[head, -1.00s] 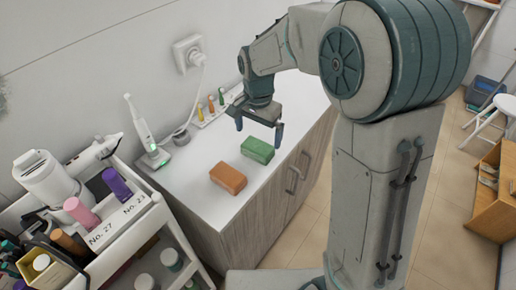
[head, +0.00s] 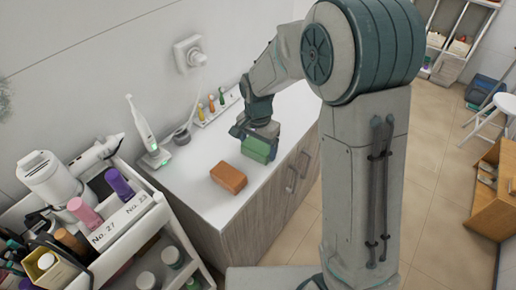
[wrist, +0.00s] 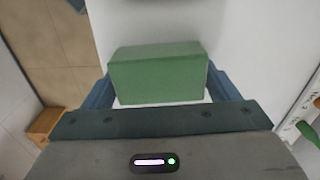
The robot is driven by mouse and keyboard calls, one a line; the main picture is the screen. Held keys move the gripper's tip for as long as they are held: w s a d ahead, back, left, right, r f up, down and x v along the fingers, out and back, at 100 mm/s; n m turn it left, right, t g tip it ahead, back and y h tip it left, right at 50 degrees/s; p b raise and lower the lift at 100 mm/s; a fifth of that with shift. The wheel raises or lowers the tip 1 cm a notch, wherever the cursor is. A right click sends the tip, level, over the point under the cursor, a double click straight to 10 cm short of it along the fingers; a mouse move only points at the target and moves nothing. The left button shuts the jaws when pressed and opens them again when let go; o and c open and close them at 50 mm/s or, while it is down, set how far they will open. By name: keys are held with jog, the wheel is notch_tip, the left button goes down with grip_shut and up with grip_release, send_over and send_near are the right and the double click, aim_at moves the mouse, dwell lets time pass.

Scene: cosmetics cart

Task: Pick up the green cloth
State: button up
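The green cloth (head: 258,148) looks like a folded block and lies on the white counter near its front edge. My gripper (head: 257,141) is lowered over it, with a finger at each end of it. In the wrist view the cloth (wrist: 158,75) sits between the two blue fingers of my gripper (wrist: 160,80). The finger ends are at or very close to its short sides. I cannot tell whether they press on it. No clear lift off the counter shows.
An orange-brown block (head: 229,177) lies on the counter just left of the cloth. A white upright device (head: 147,135) and small coloured bottles (head: 212,103) stand along the wall. A loaded cart (head: 120,225) is at the left.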

aim_at(260, 144)
jog(key=shift+r, duration=0.15)
jog(key=r, duration=0.4)
jog(key=shift+d+r+b, duration=0.1)
jog(key=shift+d+b, duration=0.1)
jog(key=shift+b, duration=0.2)
jog(key=s+d+r, duration=0.1)
jog(key=d+r, duration=0.2)
jog(key=d, duration=0.2)
jog(key=s+d+r+b, duration=0.1)
jog(key=s+d+r, duration=0.1)
jog(key=d, duration=0.4)
jog(key=shift+r, duration=0.8)
jog(key=shift+a, duration=0.1)
jog(key=o, duration=0.3)
jog(key=shift+c, duration=1.1)
jog(key=shift+s, duration=0.1)
